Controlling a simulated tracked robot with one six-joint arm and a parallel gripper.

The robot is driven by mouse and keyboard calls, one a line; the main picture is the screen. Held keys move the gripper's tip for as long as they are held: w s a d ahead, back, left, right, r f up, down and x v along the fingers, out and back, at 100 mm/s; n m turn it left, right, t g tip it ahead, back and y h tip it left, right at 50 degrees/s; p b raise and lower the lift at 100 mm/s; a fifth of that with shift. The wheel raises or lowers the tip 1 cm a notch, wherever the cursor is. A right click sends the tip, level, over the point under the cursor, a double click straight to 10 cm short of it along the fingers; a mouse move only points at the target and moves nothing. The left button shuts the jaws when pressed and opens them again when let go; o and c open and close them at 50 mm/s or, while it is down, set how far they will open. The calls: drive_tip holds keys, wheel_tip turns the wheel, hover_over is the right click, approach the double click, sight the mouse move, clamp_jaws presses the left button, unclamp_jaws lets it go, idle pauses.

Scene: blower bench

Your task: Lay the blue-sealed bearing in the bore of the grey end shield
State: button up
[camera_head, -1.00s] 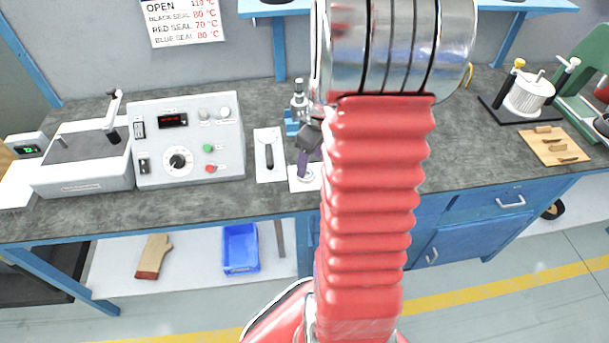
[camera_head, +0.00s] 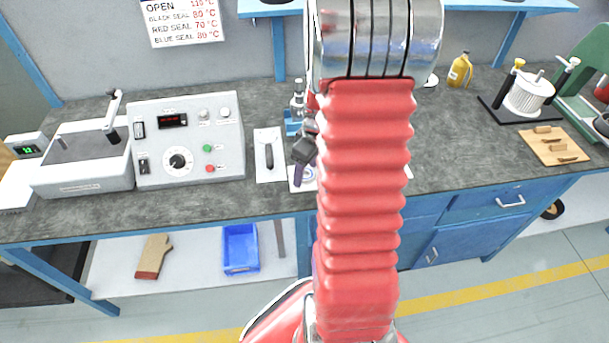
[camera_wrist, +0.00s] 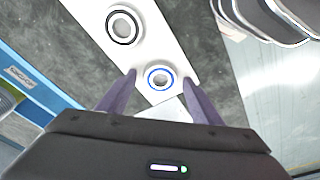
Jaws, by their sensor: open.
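The blue-sealed bearing (camera_wrist: 160,78), a small metal ring with a blue seal, lies on a white mat (camera_wrist: 151,47) in the wrist view. My gripper (camera_wrist: 159,77) is open, with its two purple fingers on either side of the bearing in that view. Whether they are down at its height cannot be told. In the head view my gripper (camera_head: 299,178) is over the bench, mostly hidden by my arm, beside a pale ring on the mat. I cannot make out the grey end shield for certain; my arm covers the middle of the bench.
A black-sealed bearing (camera_wrist: 124,26) lies on the same mat. Left are a control box (camera_head: 187,137), a heater tank (camera_head: 84,160) and a dark-handled tool on a white sheet (camera_head: 268,167). A blue-based device (camera_head: 297,103) stands behind my gripper. A yellow bottle (camera_head: 460,71) stands at back right.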

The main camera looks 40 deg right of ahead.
drive_tip(key=shift+c, duration=0.4)
drive_tip(key=c, duration=1.1)
drive_tip(key=shift+r, duration=0.1)
drive_tip(key=shift+c, duration=0.2)
wheel_tip(320, 180, up, 10)
drive_tip(key=w+a+r+m, duration=0.1)
drive_tip(key=w+a, duration=0.8)
drive_tip(key=a, duration=0.5)
drive_tip(key=w+a+r+m, duration=0.2)
drive_tip(key=w+a, duration=0.6)
drive_tip(key=a, duration=0.5)
drive_tip(key=shift+w+a+r, duration=0.15)
drive_tip(key=shift+w+a, duration=0.2)
drive_tip(key=shift+a, duration=0.05)
